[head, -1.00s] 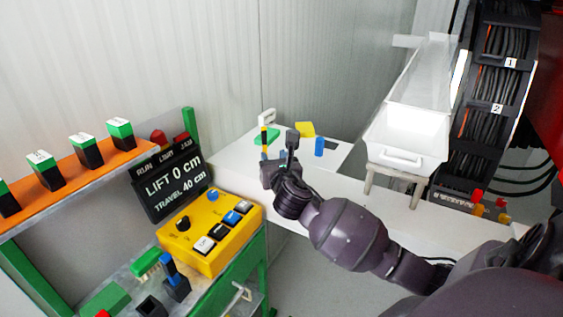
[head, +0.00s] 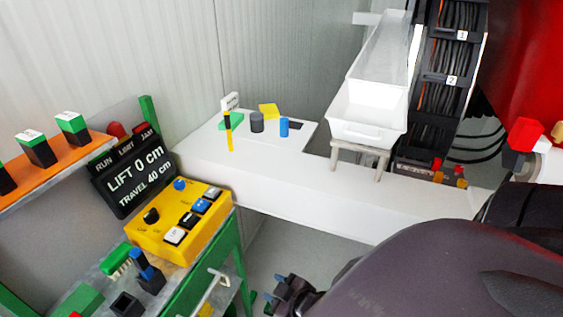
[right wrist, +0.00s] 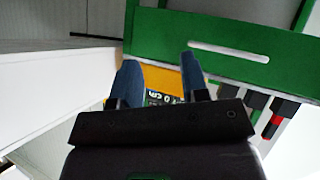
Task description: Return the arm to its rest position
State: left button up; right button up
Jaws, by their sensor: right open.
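My right gripper (head: 275,287) shows low in the middle of the head view, in front of the white bench and beside the green-framed cart. Its two blue-grey fingers stand apart with nothing between them in the right wrist view (right wrist: 160,80). My right arm comes in from the lower right, its dark links filling that corner. My left gripper is not in view.
The green frame (head: 238,262) and yellow control box (head: 182,222) are left of the gripper. The white bench (head: 320,195) holds a dark cylinder (head: 257,123), a blue cylinder (head: 284,127) and a white hopper (head: 366,115). Grey floor shows below the bench.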

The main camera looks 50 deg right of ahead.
jog(key=m, duration=0.1)
jog(key=s+m, duration=0.2)
jog(key=shift+s+a+f, duration=0.25)
jog(key=shift+a+f, duration=0.15)
dwell(0.6)
dwell(0.9)
dwell(0.4)
